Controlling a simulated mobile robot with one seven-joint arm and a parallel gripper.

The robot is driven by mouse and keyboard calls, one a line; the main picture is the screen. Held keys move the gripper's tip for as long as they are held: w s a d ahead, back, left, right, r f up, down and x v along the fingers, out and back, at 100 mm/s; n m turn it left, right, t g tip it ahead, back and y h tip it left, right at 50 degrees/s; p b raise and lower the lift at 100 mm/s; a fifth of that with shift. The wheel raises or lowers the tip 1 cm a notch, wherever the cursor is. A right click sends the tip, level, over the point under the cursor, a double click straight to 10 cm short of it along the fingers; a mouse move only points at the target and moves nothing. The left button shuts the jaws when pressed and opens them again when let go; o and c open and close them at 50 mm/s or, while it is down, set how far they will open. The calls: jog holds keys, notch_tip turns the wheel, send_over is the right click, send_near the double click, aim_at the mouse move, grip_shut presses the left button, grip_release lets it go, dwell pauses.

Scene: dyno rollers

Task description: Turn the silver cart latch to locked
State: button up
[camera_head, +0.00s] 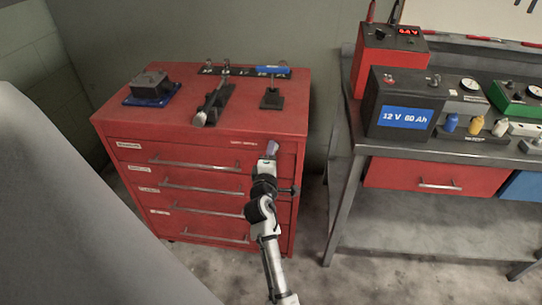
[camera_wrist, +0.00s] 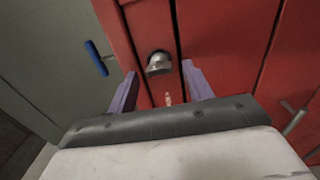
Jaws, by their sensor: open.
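The red cart (camera_head: 205,130) has several drawers with silver bar handles. The silver latch (camera_wrist: 158,63) shows in the wrist view as a round metal knob on the red cart face, beside a dark gap. My gripper (camera_head: 271,148) is at the upper right of the cart front. In the wrist view its two purple fingers (camera_wrist: 159,77) are apart, one on each side of the knob. Whether they touch it cannot be told. A small pale mark (camera_wrist: 168,98) shows below the knob.
On the cart top are a grey block on a blue plate (camera_head: 152,88), a silver lever (camera_head: 211,102), a blue-handled tool (camera_head: 272,72) and a black strip of sockets. A workbench (camera_head: 346,165) with a battery unit (camera_head: 405,105) stands at right. Floor shows between them.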

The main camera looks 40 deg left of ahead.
jog(key=b+v, duration=0.3)
jog(key=v, duration=1.1)
jog(key=shift+a, duration=0.1)
